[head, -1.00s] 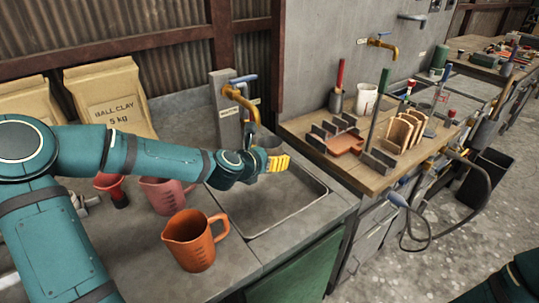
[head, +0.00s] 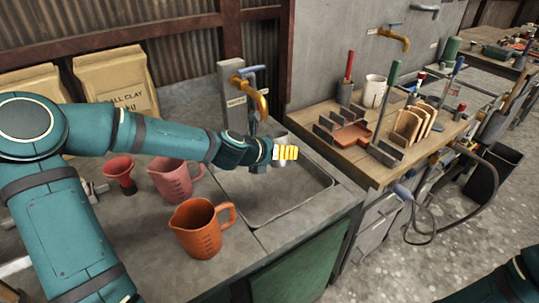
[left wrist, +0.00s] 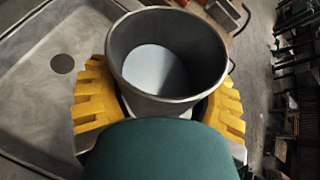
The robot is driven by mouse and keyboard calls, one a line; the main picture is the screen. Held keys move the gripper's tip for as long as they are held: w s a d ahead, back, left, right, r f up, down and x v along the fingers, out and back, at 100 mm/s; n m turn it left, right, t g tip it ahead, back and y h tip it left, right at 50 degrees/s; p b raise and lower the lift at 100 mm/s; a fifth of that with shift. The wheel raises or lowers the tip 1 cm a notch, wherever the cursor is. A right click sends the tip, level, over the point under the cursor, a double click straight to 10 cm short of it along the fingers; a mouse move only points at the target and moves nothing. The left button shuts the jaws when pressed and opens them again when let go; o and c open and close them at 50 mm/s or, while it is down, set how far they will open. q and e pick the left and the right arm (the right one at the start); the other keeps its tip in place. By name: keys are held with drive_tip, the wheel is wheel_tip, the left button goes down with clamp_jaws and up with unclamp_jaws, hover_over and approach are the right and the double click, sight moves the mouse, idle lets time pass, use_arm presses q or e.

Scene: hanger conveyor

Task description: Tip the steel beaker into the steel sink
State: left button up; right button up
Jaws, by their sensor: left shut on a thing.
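My left gripper (head: 286,153) is shut on the steel beaker and holds it above the steel sink (head: 303,209). In the head view the gripper hides most of the beaker, so its tilt is hard to judge. In the left wrist view the grey beaker (left wrist: 165,55) stands between the two yellow finger pads, its round mouth facing the camera. A pale disc shows at its bottom; I cannot tell whether it is liquid or bare metal. The sink floor (left wrist: 40,95) and its dark drain (left wrist: 62,63) lie to the left there. My right gripper is out of view.
A brass tap (head: 255,92) on a grey post stands behind the sink. An orange jug (head: 199,229), a pink jug (head: 175,181) and a red funnel (head: 120,173) stand left of it. A wooden bench (head: 370,172) with tools is to the right.

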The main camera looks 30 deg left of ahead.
use_arm(q)
drive_tip(key=shift+s+d+r+n+h+p, duration=0.1)
drive_tip(key=shift+r+n+h+p, duration=0.2)
drive_tip(key=shift+p, duration=0.65)
drive_tip(key=shift+g+p, duration=0.3)
drive_tip(key=shift+p, duration=0.05)
drive_tip(key=shift+s+d+n+p, duration=0.15)
drive_tip(key=shift+n+p, duration=0.15)
drive_tip(key=shift+p, duration=0.45)
idle(0.4)
drive_tip(key=shift+r+g+h+p, duration=0.1)
drive_tip(key=shift+g+h+p, duration=0.2)
drive_tip(key=shift+h+p, duration=0.1)
drive_tip(key=shift+n+p, duration=0.3)
drive_tip(key=shift+p, duration=0.35)
drive_tip(key=shift+d+r+p, duration=0.1)
drive_tip(key=shift+p, duration=0.3)
drive_tip(key=shift+n+g+h+p, duration=0.6)
drive_tip(key=shift+h+p, duration=0.2)
drive_tip(key=shift+p, duration=1.35)
idle(0.4)
drive_tip(key=shift+p, duration=0.35)
drive_tip(key=shift+n+h+p, duration=0.3)
drive_tip(key=shift+n+p, duration=0.1)
drive_tip(key=shift+p, duration=0.65)
